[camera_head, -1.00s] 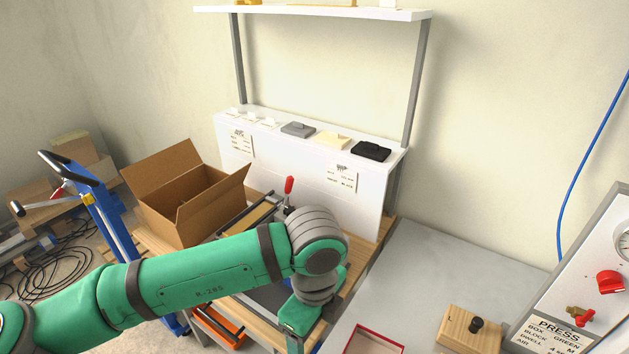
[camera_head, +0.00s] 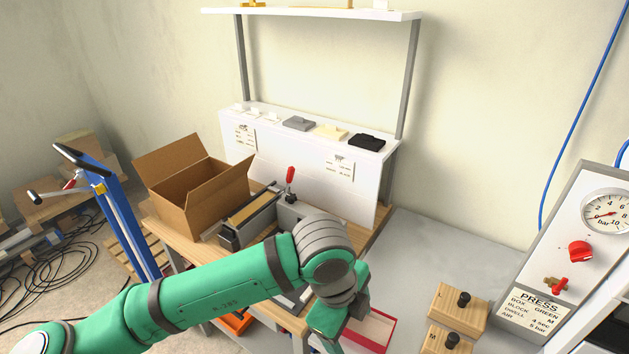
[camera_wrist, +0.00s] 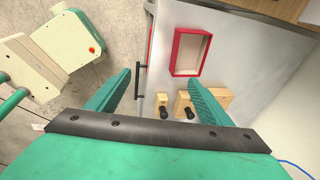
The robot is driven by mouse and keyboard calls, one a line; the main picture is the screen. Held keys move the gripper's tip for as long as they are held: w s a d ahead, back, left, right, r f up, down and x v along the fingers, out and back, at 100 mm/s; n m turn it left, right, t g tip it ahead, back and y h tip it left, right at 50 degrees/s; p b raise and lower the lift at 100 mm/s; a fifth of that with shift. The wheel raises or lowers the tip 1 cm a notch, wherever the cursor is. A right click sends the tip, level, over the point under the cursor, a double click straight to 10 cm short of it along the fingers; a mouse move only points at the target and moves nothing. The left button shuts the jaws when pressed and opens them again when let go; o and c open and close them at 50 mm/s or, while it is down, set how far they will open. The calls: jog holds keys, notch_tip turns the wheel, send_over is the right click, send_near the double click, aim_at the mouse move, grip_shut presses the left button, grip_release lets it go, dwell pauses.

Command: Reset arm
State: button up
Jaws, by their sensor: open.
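My green arm reaches across the lower middle of the head view, and its gripper end points down near the front of the grey worktop (camera_head: 428,240). In the wrist view my gripper (camera_wrist: 165,88) has its two green fingers spread wide apart with nothing between them. The fingers hang above the edge of the grey cabinet, near a red-rimmed tray (camera_wrist: 175,52) and the wooden blocks. The fingertips are hidden in the head view.
Two wooden blocks with black knobs (camera_head: 458,305) sit right of my gripper, beside the press panel (camera_head: 575,250). An open cardboard box (camera_head: 190,190) and a clamp with a red handle (camera_head: 290,178) stand on the wooden bench. A blue trolley (camera_head: 120,215) is at left.

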jog(key=w+d+r+n+t+h, duration=0.3)
jog(key=d+r+n+t+h, duration=0.15)
jog(key=d+r+h, duration=0.4)
jog(key=w+d+r+n+t+h, duration=0.4)
jog(key=d+r+n+h, duration=0.15)
jog(key=d, duration=0.55)
jog(key=s+a+f+n+t+y, duration=0.3)
jog(key=a+f+n+t+y, duration=0.2)
jog(key=a+f+n+y, duration=0.45)
jog(key=s+a+f+n+t+y, duration=0.35)
jog(key=a+f+n, duration=0.35)
jog(key=f, duration=0.5)
jog(key=s+a+f+g+y, duration=0.1)
jog(key=s+a+f, duration=0.2)
jog(key=s, duration=0.5)
jog(key=s+a+f+m+y, duration=0.1)
jog(key=s+a+f, duration=0.2)
jog(key=s, duration=0.6)
jog(key=s+a+f+g+y, duration=0.1)
jog(key=s+a+f, duration=0.3)
jog(key=s, duration=0.4)
jog(key=shift+s+m+g+y, duration=0.15)
jog(key=shift+m+g+y, duration=0.15)
jog(key=shift+m, duration=0.05)
